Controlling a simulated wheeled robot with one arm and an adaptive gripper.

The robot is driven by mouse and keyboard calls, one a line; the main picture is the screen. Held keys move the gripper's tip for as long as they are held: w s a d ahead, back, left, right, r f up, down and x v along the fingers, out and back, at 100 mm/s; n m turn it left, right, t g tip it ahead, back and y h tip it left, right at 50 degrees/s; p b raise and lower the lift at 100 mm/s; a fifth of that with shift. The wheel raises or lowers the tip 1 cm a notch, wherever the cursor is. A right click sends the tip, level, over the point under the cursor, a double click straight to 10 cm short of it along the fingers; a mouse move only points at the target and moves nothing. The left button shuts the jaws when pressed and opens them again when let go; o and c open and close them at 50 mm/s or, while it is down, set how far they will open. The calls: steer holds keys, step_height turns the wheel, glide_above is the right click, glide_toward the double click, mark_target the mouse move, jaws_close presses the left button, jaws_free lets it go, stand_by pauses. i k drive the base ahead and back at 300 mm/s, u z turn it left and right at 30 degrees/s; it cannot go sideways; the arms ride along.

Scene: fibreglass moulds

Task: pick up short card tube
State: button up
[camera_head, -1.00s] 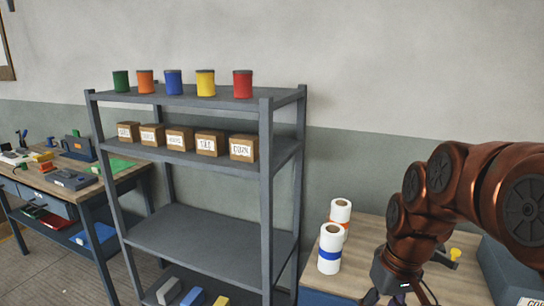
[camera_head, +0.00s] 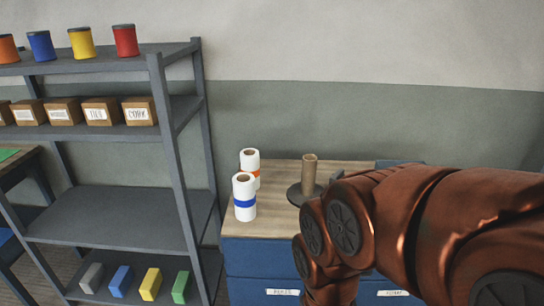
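A brown tube (camera_head: 309,175) that looks like card stands upright on a dark round base (camera_head: 297,196) at the back of a wooden worktop. I cannot tell whether it is the short card tube. My copper-coloured arm fills the lower right and covers part of the worktop. The arm passes in front of the right edge of the base. My gripper is out of the picture, below the bottom edge or hidden by the arm.
Two white rolls stand left of the tube, one with a blue band (camera_head: 245,207), one with an orange band (camera_head: 250,160) behind it. The wooden worktop (camera_head: 275,215) sits on blue drawers (camera_head: 255,255). A grey shelf rack (camera_head: 110,215) with cans, boxes and coloured blocks stands left.

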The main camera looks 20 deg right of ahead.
mark_target(309, 176)
steer(key=z, duration=1.85)
steer(key=k, duration=1.4)
steer(key=u, duration=1.7)
steer(key=i, duration=1)
steer(key=u, duration=0.05)
